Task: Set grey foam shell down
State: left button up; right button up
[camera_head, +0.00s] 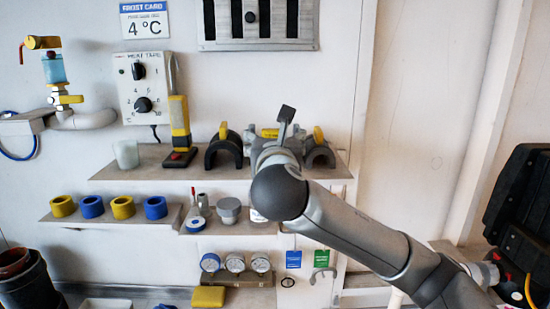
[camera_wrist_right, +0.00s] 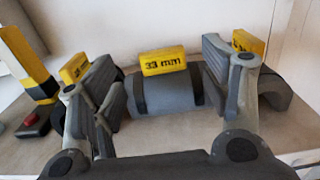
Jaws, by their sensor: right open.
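A grey foam shell (camera_wrist_right: 165,93), an arched half-cylinder with dark ends and a yellow "33 mm" tag (camera_wrist_right: 163,62), rests on the shelf in the right wrist view. My right gripper (camera_wrist_right: 165,88) is open, with one finger to each side of the shell. I cannot tell whether the fingers touch it. In the head view my right gripper (camera_head: 276,142) is over the upper shelf and hides most of this shell; its yellow tag (camera_head: 269,132) shows behind. My left gripper is not in view.
On the upper shelf (camera_head: 120,172), a dark shell (camera_head: 223,148) stands left of my gripper and a grey shell (camera_head: 319,152) right, both yellow-tagged. A yellow-and-black tool (camera_head: 180,130) and a cup (camera_head: 126,154) stand further left. Blue and yellow rings (camera_head: 123,207) sit on the lower shelf.

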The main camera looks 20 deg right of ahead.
jog(key=b+v, duration=0.2)
jog(key=v, duration=0.4)
dwell(0.4)
